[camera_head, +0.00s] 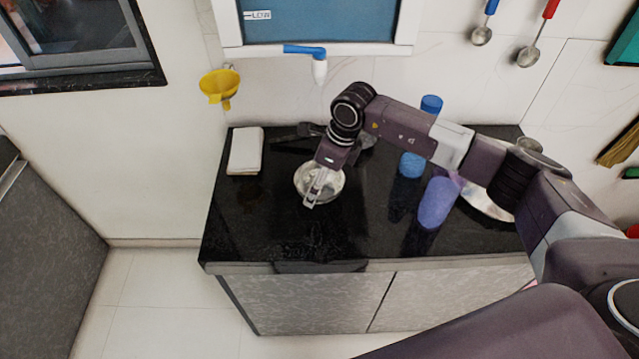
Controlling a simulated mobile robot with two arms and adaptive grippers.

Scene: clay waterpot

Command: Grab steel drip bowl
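The steel drip bowl (336,187) is a small, shiny round bowl on the black countertop (260,225), left of centre. My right arm comes in from the right and bends down over the bowl. My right gripper (311,200) points down at the bowl, with its fingers across the bowl's middle and near rim. The gripper covers part of the bowl. Whether the fingers touch the rim, and how far apart they are, cannot be made out. My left gripper is not in view.
A white block-like item (246,150) lies at the counter's back left. A blue-handled tap (305,52) is above. A blue cylinder (411,165), a purple cylinder (437,203) and a steel dish (484,204) stand right. The counter's front left is clear.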

